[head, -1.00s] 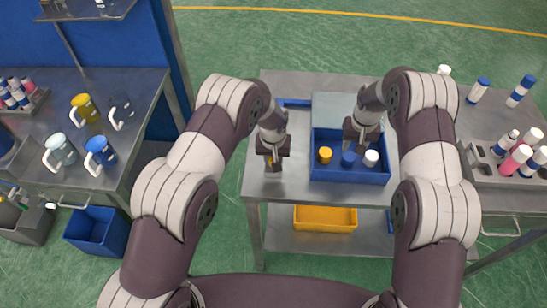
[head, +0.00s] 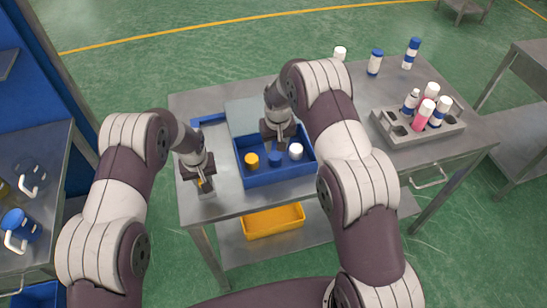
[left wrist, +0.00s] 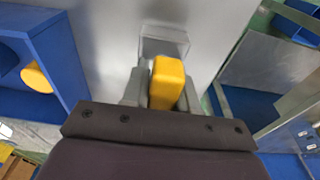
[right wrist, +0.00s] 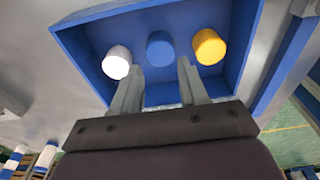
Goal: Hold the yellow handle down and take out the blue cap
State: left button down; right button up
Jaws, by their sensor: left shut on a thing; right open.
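The yellow handle (left wrist: 167,83) is between the fingers of my left gripper (left wrist: 163,88), which is shut on it. A clear block-like piece (left wrist: 164,40) shows just beyond it. In the head view my left gripper (head: 204,186) is low over the table's front left part. The blue cap (head: 274,158) stands in the blue bin (head: 277,178), between a yellow cap (head: 251,161) and a white cap (head: 295,151). My right gripper (head: 278,143) is open and empty above the bin. In the right wrist view the blue cap (right wrist: 160,48) lies beyond the gap between its fingertips (right wrist: 158,75), apart from them.
A grey rack (head: 450,128) with several bottles stands on the table's right. More bottles (head: 375,62) stand at the back right. A yellow bin (head: 273,220) is on the shelf below. A side table with mugs (head: 20,226) is at the left.

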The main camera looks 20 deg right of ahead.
aim_at(275, 155)
pick_arm(q)
jog(key=shift+s+a+f, duration=0.1)
jog(key=shift+s+f, duration=0.2)
pick_arm(e)
jog(key=shift+o, duration=1.4)
jog(key=shift+f, duration=0.35)
jog(key=w+m, duration=0.1)
jog(key=m, duration=0.2)
jog(key=shift+w+r, duration=0.15)
jog(key=shift+w, duration=0.25)
jog(key=shift+r+m+g, duration=0.25)
jog(key=shift+m+g, duration=0.15)
jog(key=shift+m, duration=0.8)
jog(key=shift+r+m, duration=0.3)
jog(key=shift+m, duration=0.7)
jog(key=shift+s+m, duration=0.25)
jog(key=shift+m, duration=0.35)
jog(key=shift+f, duration=0.55)
pick_arm(q)
jog(key=shift+w+r, duration=0.1)
pick_arm(e)
jog(key=shift+f, duration=3.45)
